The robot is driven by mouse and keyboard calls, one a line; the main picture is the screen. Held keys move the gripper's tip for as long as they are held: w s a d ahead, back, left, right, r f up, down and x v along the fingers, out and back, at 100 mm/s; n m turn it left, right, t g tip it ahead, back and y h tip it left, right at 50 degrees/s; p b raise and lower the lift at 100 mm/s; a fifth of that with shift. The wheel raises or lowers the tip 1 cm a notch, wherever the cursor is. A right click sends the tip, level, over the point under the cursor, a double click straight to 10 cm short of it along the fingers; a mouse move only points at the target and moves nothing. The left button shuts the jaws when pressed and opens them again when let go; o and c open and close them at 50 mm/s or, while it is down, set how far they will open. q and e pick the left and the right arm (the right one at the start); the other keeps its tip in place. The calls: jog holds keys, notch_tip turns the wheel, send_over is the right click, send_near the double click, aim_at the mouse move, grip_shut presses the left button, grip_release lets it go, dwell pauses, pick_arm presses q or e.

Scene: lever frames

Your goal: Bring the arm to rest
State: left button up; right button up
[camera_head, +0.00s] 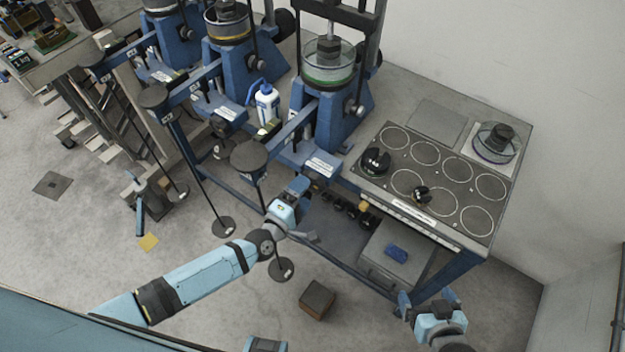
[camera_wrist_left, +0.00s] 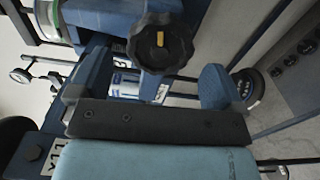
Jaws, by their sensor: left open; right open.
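Three blue lever frames stand in a row on the bench. The nearest frame (camera_head: 333,110) carries a glass cell (camera_head: 329,66) and a lever with a round dark disc (camera_head: 248,154) at its outer end. My left gripper (camera_head: 298,207) is open and empty, low in front of this frame. In the left wrist view, a black lobed knob (camera_wrist_left: 158,42) with a yellow mark lies ahead, between and above my open fingers (camera_wrist_left: 150,92); I see no grip on it. My right gripper (camera_head: 428,302) is open and empty near the bench's right front corner.
A bench top with ringed places (camera_head: 450,172) holds black weights (camera_head: 376,161) and a glass cell (camera_head: 493,143). A white-and-blue bottle (camera_head: 266,103) stands between frames. Hanger plates (camera_head: 224,226) hang low. A brown block (camera_head: 317,298) sits on the floor. A grey box (camera_head: 394,255) is under the bench.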

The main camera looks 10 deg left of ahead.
pick_arm(q)
jog(key=shift+s+a, duration=0.25)
jog(key=shift+s, duration=0.35)
jog(key=s+d+r+m+g+p, duration=0.1)
jog(key=s+m+g, duration=0.2)
jog(key=s+m, duration=0.75)
jog(key=s+a+m+g+y, duration=0.2)
jog(key=s+a+m+y, duration=0.1)
jog(key=s+a+m, duration=0.3)
jog(key=shift+s+a+f+g+y+p, duration=0.3)
jog(key=shift+s+a+f+p, duration=0.05)
jog(key=shift+s+a, duration=0.25)
